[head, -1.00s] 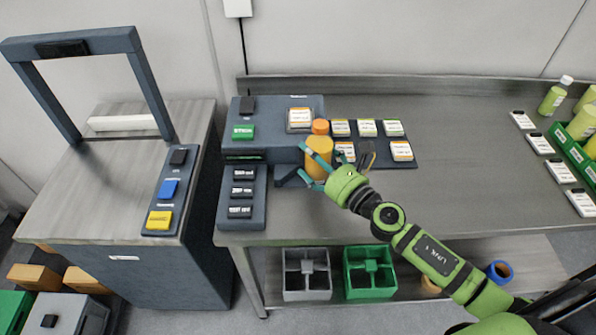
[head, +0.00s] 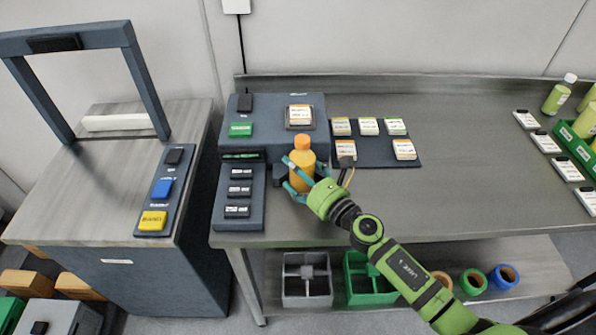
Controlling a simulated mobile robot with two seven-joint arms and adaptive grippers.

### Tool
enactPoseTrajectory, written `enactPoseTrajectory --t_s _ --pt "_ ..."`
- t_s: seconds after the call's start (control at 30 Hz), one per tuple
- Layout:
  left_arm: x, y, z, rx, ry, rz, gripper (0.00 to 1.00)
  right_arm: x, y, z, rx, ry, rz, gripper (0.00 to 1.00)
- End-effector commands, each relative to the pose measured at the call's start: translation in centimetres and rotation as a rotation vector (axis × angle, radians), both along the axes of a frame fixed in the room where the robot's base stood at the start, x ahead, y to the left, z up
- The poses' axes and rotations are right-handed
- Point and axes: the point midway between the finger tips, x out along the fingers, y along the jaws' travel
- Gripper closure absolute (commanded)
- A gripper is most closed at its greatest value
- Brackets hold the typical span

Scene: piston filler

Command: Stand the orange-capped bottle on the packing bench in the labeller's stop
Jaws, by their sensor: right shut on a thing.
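The orange-capped bottle (head: 301,165) has a yellow-orange body and stands upright in front of the labeller. My right gripper (head: 301,182) has its teal fingers around the bottle's lower body and is shut on it. The labeller (head: 275,140) is a dark blue-grey machine with a green button and a label pad on top. The labeller's stop (head: 279,173) is a dark bracket at its front, largely hidden behind the bottle and fingers. The bottle is at the stop's right side; I cannot tell if its base touches the bench. My left gripper is not in view.
A dark label board (head: 376,153) with several label cards lies right of the labeller. A panel with several dark buttons (head: 239,195) is to the left. Light green bottles (head: 558,94) and a green crate (head: 571,145) are far right. The bench middle (head: 470,170) is clear.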

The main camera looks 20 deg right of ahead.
Motion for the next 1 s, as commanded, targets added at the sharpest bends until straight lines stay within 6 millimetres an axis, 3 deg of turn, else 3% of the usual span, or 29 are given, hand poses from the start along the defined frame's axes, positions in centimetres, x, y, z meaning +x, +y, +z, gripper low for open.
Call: enactPoseTrajectory --t_s 0.07,0.1,0.57,1.0 --pt "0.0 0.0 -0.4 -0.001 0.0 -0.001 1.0 0.1 0.0 -0.2 0.001 -0.004 0.0 0.68" --pt "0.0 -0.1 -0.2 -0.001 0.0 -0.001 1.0 0.0 0.0 -0.2 0.0 0.0 0.0 0.0" --pt "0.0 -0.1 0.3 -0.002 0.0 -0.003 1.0 0.0 0.0 0.3 0.0 0.0 0.0 0.0" --pt "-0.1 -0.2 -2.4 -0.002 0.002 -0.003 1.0 -7.7 -3.1 -0.5 -0.001 0.003 0.0 0.0"
